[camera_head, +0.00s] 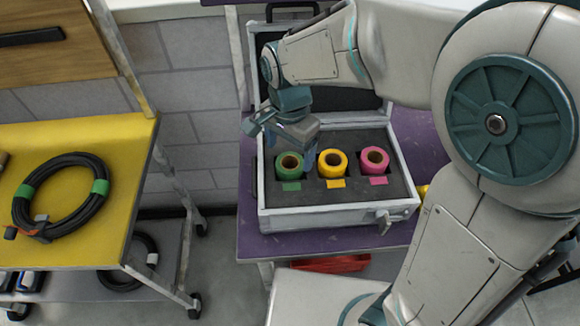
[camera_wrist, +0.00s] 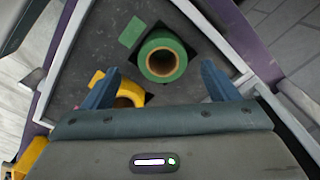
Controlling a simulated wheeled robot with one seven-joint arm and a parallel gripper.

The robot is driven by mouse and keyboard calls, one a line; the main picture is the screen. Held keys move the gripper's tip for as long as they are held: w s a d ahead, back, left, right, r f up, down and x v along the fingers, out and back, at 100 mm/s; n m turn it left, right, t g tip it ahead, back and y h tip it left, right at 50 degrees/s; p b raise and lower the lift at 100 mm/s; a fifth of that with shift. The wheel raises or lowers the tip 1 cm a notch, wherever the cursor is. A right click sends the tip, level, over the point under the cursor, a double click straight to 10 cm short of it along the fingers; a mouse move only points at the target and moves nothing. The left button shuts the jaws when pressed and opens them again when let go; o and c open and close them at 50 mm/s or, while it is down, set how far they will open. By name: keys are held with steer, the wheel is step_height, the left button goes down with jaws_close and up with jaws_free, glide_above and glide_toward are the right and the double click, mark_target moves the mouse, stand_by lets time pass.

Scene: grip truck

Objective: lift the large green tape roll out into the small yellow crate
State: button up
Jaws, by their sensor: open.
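The large green tape roll (camera_head: 288,166) sits in a cutout at the left of the dark foam in an open silver case (camera_head: 335,218). In the wrist view the green roll (camera_wrist: 163,57) shows just ahead of the fingertips, with its brown core facing up. My gripper (camera_wrist: 160,82) is open and empty, its two blue fingers apart on either side of the view, with the roll between and beyond them. In the head view my gripper (camera_head: 283,137) hangs above the left side of the case. I cannot make out the small yellow crate for certain.
A yellow roll (camera_head: 332,162) and a pink roll (camera_head: 374,160) sit beside the green one. The case's raised lid stands behind, on a purple table (camera_head: 260,244). A red item (camera_head: 330,263) lies below. A yellow cart top (camera_head: 95,225) holds a coiled black cable (camera_head: 62,197).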

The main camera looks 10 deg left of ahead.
mark_target(287, 161)
step_height(287, 161, down, 4)
steer(key=shift+a+f, duration=0.15)
steer(key=shift+f, duration=0.1)
steer(key=shift+c, duration=0.3)
steer(key=c, duration=1)
steer(key=shift+c, duration=0.3)
step_height(287, 161, up, 10)
